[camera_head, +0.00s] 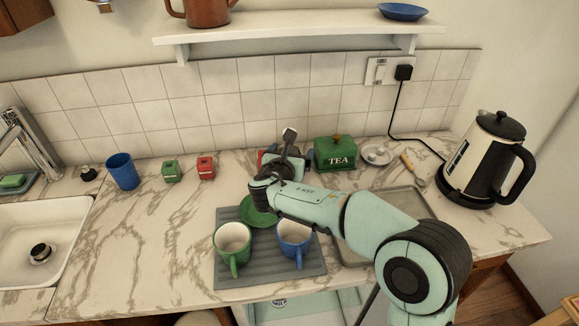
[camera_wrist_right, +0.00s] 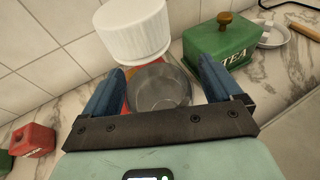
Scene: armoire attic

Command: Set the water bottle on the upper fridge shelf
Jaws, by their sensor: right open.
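I cannot make out a water bottle or a fridge shelf in either view. My right gripper (camera_head: 284,156) is at the back of the counter, left of the green tea tin (camera_head: 335,153). In the right wrist view the right gripper (camera_wrist_right: 160,72) is open, with its two blue fingers apart. A grey round vessel (camera_wrist_right: 158,90) shows between the fingers; I cannot tell whether they touch it. A white ribbed pot (camera_wrist_right: 133,32) stands just beyond the fingers. My left gripper is not in view.
A grey mat (camera_head: 228,283) holds a green mug (camera_head: 232,240), a blue mug (camera_head: 294,240) and a green plate, partly hidden by my arm. A kettle (camera_head: 490,155) stands at right and a sink (camera_head: 40,235) at left. A shelf (camera_head: 300,30) hangs above.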

